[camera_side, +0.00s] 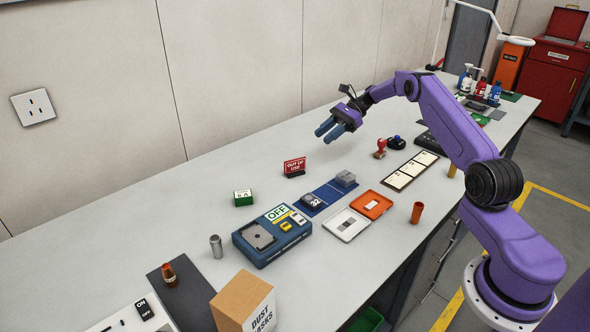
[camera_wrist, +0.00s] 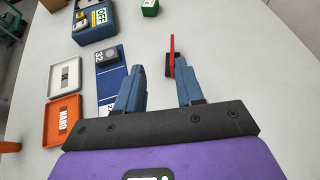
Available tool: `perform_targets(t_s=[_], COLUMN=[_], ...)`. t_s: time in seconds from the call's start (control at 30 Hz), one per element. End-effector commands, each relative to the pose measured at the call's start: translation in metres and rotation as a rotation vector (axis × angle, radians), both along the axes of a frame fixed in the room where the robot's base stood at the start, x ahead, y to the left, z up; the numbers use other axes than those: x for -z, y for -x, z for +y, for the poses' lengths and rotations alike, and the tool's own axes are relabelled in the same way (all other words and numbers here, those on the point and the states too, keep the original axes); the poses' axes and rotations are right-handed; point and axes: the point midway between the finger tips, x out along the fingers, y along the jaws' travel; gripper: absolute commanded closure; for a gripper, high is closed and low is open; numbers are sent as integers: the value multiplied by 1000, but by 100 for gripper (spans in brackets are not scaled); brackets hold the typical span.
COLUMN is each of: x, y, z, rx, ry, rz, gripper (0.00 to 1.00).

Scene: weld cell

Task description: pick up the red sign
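The red sign (camera_side: 295,166), lettered "OUT OF USE", stands upright on a small dark base on the table. In the wrist view the red sign (camera_wrist: 172,50) shows edge-on, just beyond the right fingertip. My gripper (camera_side: 328,131) is in the air above the table, up and to the right of the sign in the side view. In the wrist view my gripper (camera_wrist: 160,68) has its two blue fingers apart with nothing between them. The right finger hides part of the sign's base in that view.
A green block (camera_side: 243,198) stands left of the sign. A blue "OFF" box (camera_side: 271,238), a blue strip (camera_side: 328,196) with grey blocks and an open orange-lidded case (camera_side: 371,205) lie in front. A red stamp (camera_side: 380,149) stands to the right. The table's back is clear.

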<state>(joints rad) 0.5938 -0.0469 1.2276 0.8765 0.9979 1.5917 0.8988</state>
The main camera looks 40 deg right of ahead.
Motion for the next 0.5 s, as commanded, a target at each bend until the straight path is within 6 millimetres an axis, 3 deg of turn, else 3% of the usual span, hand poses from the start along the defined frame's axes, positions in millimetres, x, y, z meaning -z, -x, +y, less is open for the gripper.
perform_targets(t_s=[0.1,0.23,0.37,0.5], x=[11,14,19,28], y=[2,4,1,-6], z=[-33,-48,-40,-18], rx=[90,135,142,140], ry=[-57,-88,-95,-94], rz=[16,23,25,26], gripper=[63,63,63,63])
